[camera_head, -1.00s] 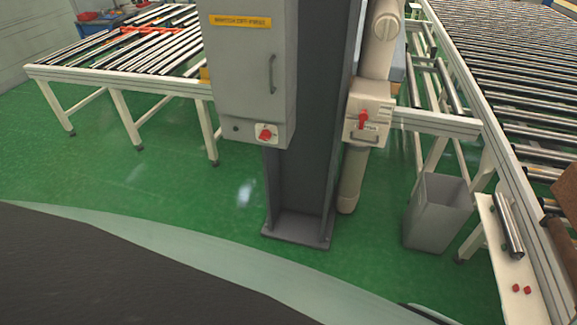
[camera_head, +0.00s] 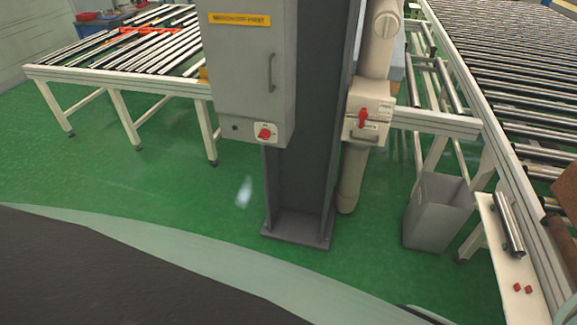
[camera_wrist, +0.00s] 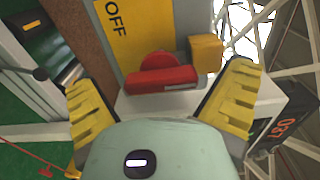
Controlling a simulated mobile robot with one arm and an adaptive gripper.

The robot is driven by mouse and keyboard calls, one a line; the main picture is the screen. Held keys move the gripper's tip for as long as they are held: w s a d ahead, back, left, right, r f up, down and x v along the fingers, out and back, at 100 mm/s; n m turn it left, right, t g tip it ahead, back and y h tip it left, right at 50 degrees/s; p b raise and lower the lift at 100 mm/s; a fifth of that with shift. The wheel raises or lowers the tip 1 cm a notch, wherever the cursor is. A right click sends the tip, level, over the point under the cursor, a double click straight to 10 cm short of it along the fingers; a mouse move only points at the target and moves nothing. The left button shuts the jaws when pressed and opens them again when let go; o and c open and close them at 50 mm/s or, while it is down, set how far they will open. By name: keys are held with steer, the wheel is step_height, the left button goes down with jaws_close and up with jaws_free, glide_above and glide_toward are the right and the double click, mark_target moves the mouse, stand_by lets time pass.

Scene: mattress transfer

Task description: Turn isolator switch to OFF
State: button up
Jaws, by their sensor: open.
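In the wrist view, a red switch handle (camera_wrist: 161,80) lies nearly level across the picture, slightly tilted. A yellow plate (camera_wrist: 137,30) with the word OFF sits above it, and a yellow block (camera_wrist: 206,53) is at its upper right. My gripper (camera_wrist: 160,76) is open, with one yellow finger to each side of the handle. I see a gap on both sides and no clear contact. My gripper does not show in the head view. There, a red switch (camera_head: 265,133) is on a grey cabinet and another red handle (camera_head: 363,118) is on a beige box.
The grey cabinet (camera_head: 237,75) hangs on a dark column (camera_head: 301,170). The beige box (camera_head: 384,98) is on a pipe beside it. Roller tables stand left (camera_head: 150,82) and right (camera_head: 470,126). A grey bin (camera_head: 436,212) stands at the right. Green floor is clear at the left.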

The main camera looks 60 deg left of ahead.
steer(key=shift+w, duration=0.1)
steer(key=shift+c, duration=0.3)
steer(key=shift+r, duration=0.1)
steer(key=c, duration=1.1)
